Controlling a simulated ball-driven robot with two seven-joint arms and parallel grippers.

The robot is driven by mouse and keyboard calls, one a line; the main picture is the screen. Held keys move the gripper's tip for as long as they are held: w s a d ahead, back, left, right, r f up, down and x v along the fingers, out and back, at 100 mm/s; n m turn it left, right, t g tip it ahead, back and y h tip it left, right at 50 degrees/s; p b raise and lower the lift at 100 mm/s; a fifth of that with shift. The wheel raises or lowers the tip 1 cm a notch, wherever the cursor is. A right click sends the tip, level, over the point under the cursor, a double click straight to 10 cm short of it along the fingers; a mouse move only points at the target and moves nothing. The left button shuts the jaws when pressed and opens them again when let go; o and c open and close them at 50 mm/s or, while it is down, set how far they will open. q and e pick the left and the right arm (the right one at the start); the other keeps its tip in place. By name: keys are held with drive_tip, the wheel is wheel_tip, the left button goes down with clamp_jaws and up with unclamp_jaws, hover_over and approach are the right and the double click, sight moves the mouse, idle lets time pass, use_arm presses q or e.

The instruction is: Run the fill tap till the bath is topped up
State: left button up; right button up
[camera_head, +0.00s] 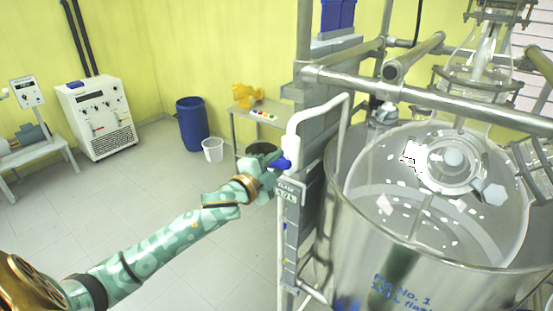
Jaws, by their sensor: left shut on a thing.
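The fill tap has a blue handle (284,163) on a white pipe (296,130), which curves up and over toward the bath. My left gripper (274,166) is shut on the blue handle, at the end of my patterned green arm reaching in from the left. The bath (362,237) is a large clear round vessel at the right with blue lettering on its front. Pale chips show around the glass flask (510,185) inside it. The water level is hard to make out. My right gripper is not in view.
Metal frame pipes (430,97) cross above the bath, with glassware (480,75) over it. A white cabinet (97,118), blue barrel (192,122), white bucket (213,150) and small table (262,119) stand at the back. The floor (150,195) between is clear.

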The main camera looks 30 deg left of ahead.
use_arm(q)
drive_tip(key=shift+n+p, duration=0.8)
drive_tip(key=shift+n, duration=0.3)
drive_tip(key=o, duration=0.8)
drive_tip(key=shift+o, duration=0.2)
drive_tip(key=s+a+b, duration=0.1)
drive_tip(key=s+b, duration=0.2)
drive_tip(key=s, duration=1.3)
drive_tip(key=shift+s, duration=0.15)
drive_tip(key=shift+a, duration=0.1)
